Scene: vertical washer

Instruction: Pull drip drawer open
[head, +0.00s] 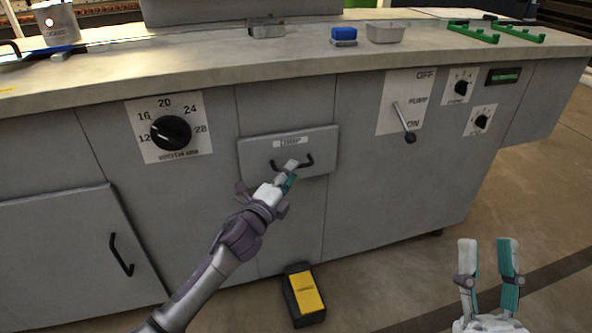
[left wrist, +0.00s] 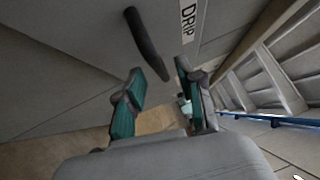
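The drip drawer (head: 255,160) is a grey panel labelled DRIP in the middle of the cabinet front, with a dark bar handle (head: 308,162). Its front stands slightly proud of the cabinet face. My left gripper (head: 289,172) is at the handle and hides part of it. In the left wrist view the fingers of my left gripper (left wrist: 160,72) are apart, and the near end of the dark handle (left wrist: 148,45) appears between the fingertips. Whether they touch it is unclear. My right gripper (head: 489,245) is open and empty at the lower right, away from the cabinet.
A black and yellow box (head: 305,292) lies on the floor below the drawer. A dial (head: 171,132) is left of the drawer; a lever (head: 405,122) is right. A cabinet door (head: 70,250) is at lower left. Small items, including a blue block (head: 343,36), stand on the countertop.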

